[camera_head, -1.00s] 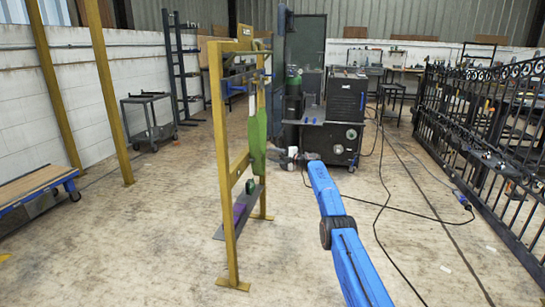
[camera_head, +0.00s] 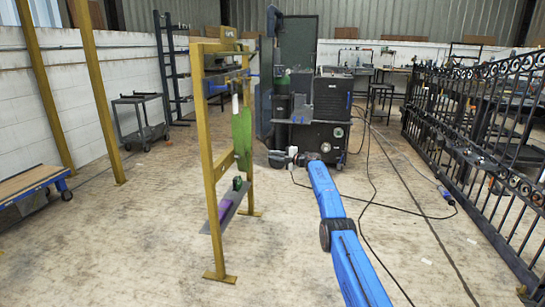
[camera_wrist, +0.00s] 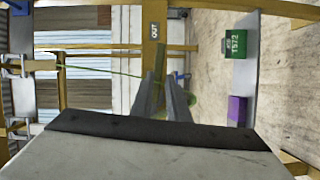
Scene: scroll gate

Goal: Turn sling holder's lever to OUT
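The yellow sling holder frame (camera_head: 215,160) stands left of centre in the head view. A green sling (camera_head: 242,138) hangs inside it, with a white piece above. A blue part (camera_head: 218,87) sits on its upper crossbar; I cannot tell if this is the lever. The OUT plate (camera_wrist: 154,31) shows sideways on a yellow post in the wrist view. My gripper (camera_wrist: 161,79) is open, with a narrow gap between its fingers. Greenish material shows beyond the tips; contact cannot be told. In the head view my gripper (camera_head: 293,155) is right of the frame.
The frame's low shelf (camera_head: 228,210) holds a purple block (camera_wrist: 236,110) and a green block marked 1572 (camera_wrist: 235,43). A black welding machine (camera_head: 326,110) stands behind, its cables across the floor. An iron gate (camera_head: 478,160) lines the right. Floor is clear in front.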

